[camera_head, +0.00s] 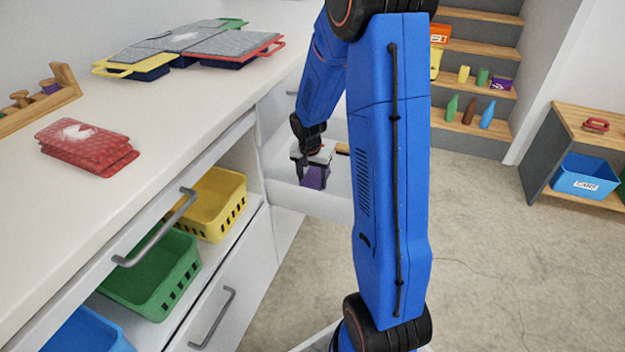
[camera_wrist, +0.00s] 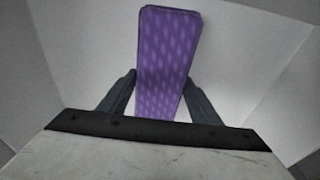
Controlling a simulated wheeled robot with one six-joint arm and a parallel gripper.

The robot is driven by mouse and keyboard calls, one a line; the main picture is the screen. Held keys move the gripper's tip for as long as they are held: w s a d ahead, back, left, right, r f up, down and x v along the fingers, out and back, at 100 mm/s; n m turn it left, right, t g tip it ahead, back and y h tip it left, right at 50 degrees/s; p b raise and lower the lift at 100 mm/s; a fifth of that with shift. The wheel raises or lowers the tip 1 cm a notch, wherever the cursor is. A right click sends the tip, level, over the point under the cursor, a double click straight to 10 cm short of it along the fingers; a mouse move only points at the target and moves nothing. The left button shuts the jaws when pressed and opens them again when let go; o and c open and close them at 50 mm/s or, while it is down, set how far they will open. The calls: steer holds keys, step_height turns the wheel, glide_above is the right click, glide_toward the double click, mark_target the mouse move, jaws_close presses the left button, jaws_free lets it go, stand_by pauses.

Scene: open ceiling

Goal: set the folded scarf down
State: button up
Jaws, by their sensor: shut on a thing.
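The folded scarf (camera_wrist: 168,50) looks like a purple, patterned, flat block in the wrist view. It also shows in the head view (camera_head: 315,178), low inside the open white drawer (camera_head: 337,203). My gripper (camera_head: 312,172) is shut on it, with one finger on each side, as the wrist view also shows. White drawer walls surround the scarf and the gripper. I cannot tell whether the scarf touches the drawer floor; its lower part is hidden in the head view.
A red folded stack (camera_head: 85,150) lies on the white counter (camera_head: 190,110), with grey-topped coloured bins (camera_head: 190,45) farther back. Below are yellow (camera_head: 213,203) and green (camera_head: 150,275) baskets. A small wooden piece (camera_head: 342,148) shows at the drawer. Floor to the right is clear.

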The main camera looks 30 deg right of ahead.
mark_target(310, 181)
steer(key=o, duration=1.1)
steer(key=shift+f, duration=0.1)
step_height(310, 181, up, 12)
steer(key=s+a, duration=0.1)
steer(key=a, duration=0.1)
steer(key=s+a+r+n+t, duration=0.2)
steer(key=s+a+r+n, duration=0.4)
steer(key=s+r, duration=0.6)
steer(key=shift+s+a+r+n+t+y, duration=0.2)
steer(key=shift+s+a+n, duration=0.75)
steer(key=shift+s, duration=1.95)
steer(key=shift+s+a+r+n+t+y, duration=0.1)
steer(key=shift+s+a+n+t+y, duration=0.3)
steer(key=shift+s+a, duration=1.75)
steer(key=shift+s+a+r+n+t+y, duration=0.15)
steer(key=shift+s+a+n, duration=0.5)
steer(key=shift+s, duration=2.95)
steer(key=shift+d, duration=0.25)
